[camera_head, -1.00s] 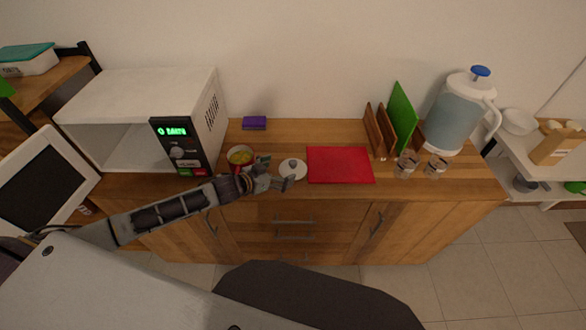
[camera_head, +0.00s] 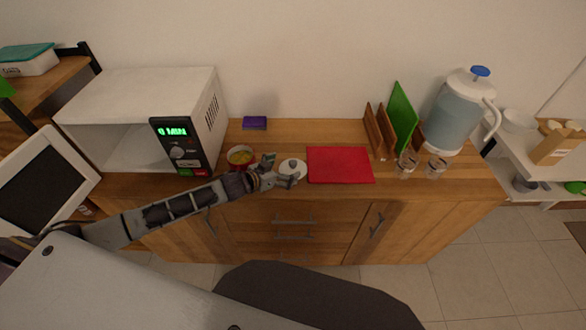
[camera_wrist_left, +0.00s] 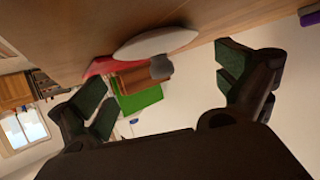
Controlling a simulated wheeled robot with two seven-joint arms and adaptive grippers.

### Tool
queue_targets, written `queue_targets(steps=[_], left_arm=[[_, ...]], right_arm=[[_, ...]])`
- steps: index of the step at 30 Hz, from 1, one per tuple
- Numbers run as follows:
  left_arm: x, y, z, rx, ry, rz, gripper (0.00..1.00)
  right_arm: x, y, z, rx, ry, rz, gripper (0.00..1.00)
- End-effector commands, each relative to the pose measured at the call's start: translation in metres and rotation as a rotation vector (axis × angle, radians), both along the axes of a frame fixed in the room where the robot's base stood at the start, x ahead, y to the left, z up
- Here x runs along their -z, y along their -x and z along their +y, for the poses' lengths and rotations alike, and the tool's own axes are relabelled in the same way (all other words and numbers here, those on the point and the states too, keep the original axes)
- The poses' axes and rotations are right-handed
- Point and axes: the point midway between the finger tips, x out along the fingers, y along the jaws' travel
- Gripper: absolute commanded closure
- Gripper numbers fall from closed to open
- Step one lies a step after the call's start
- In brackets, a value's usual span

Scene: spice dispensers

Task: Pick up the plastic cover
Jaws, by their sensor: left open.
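The plastic cover (camera_head: 293,166) is a white round lid with a grey knob, lying on the wooden counter between the bowl and the red board. My left gripper (camera_head: 280,172) is open at its front-left side. In the left wrist view the cover (camera_wrist_left: 152,44) lies ahead with its knob (camera_wrist_left: 161,67) pointing between the open fingers of my left gripper (camera_wrist_left: 160,90). The knob looks apart from both fingers. The right gripper is not in view.
A red bowl (camera_head: 240,156) with yellow food stands left of the cover. A red cutting board (camera_head: 340,165) lies right of it. The microwave (camera_head: 140,115) with its door open is at left. Glass jars (camera_head: 406,164) and a water dispenser (camera_head: 458,115) stand right.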

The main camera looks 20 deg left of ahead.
Motion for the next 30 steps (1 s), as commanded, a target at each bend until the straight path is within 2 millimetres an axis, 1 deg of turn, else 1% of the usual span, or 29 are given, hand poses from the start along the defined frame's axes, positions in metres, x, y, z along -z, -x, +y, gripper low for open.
queue_targets(steps=[12,18,24,30], left_arm=[[0.005,-0.023,-0.012,0.001,0.001,-0.002,0.00],[0.012,-0.035,-0.018,0.000,0.002,-0.001,0.00],[0.015,-0.040,-0.021,0.001,0.000,0.000,0.00],[0.015,-0.040,-0.021,0.001,0.000,0.000,0.00]], right_arm=[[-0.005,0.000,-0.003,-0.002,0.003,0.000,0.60],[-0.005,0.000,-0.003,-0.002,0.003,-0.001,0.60],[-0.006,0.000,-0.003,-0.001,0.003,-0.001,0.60],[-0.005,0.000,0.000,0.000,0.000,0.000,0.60]])
